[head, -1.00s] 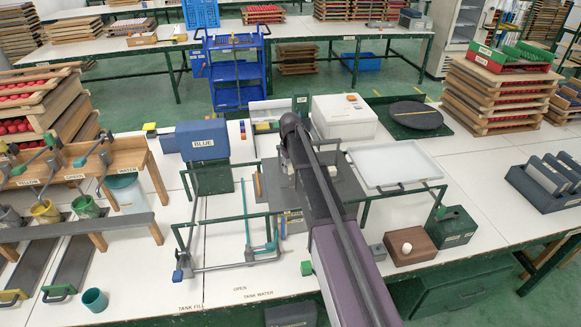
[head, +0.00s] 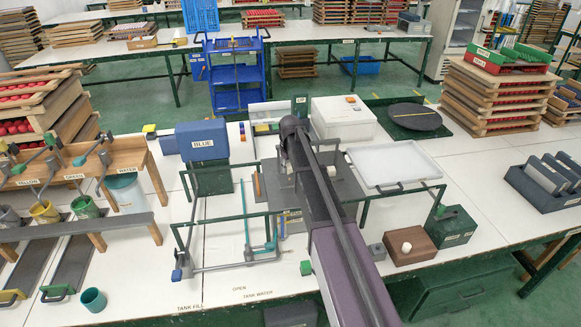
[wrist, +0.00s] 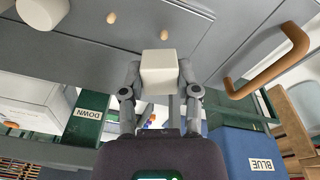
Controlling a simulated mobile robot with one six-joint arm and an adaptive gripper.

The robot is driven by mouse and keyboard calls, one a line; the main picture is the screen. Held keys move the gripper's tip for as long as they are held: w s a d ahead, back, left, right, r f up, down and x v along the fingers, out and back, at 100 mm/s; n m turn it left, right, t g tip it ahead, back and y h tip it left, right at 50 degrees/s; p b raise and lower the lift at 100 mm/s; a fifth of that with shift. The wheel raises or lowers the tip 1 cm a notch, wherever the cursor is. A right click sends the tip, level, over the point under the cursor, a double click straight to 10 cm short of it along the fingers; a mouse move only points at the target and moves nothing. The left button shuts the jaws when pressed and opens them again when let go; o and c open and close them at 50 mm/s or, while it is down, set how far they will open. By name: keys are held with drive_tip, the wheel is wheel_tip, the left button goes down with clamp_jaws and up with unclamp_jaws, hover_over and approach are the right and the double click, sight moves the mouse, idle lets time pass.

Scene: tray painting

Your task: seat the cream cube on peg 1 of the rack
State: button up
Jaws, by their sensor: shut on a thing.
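In the wrist view my gripper (wrist: 160,75) is shut on the cream cube (wrist: 158,62), with one finger on each side of it. Two small wooden pegs stand out of a grey surface (wrist: 215,50), which looks like part of the rack. One peg (wrist: 164,34) shows just beyond the cube's upper edge, and the other peg (wrist: 110,17) is up and to the left. Contact between cube and peg cannot be told. I cannot read which peg is number 1. In the head view my arm hides the gripper and the cube.
A pale rounded piece (wrist: 43,12) sits at the wrist view's top left. A brown handle (wrist: 268,62) is to the right. A blue box (head: 203,141) labelled BLUE stands left of my arm, and a white tray (head: 425,182) lies right of it.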

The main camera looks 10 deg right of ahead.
sight(289, 179)
drive_tip(key=shift+s+f+g+b, duration=0.3)
drive_tip(key=shift+s+b, duration=0.2)
drive_tip(key=shift+s, duration=0.25)
drive_tip(key=shift+s+f+g+b, duration=0.15)
drive_tip(key=shift+s+g+b, duration=0.15)
drive_tip(key=shift+s+b, duration=0.35)
drive_tip(key=shift+f, duration=0.1)
drive_tip(key=w+f, duration=0.2)
drive_tip(key=f, duration=0.1)
drive_tip(key=shift+w, duration=0.3)
drive_tip(key=shift+c, duration=0.3)
drive_tip(key=shift+s+r+p, duration=0.15)
drive_tip(key=shift+s+p, duration=0.05)
drive_tip(key=shift+p, duration=0.1)
clamp_jaws()
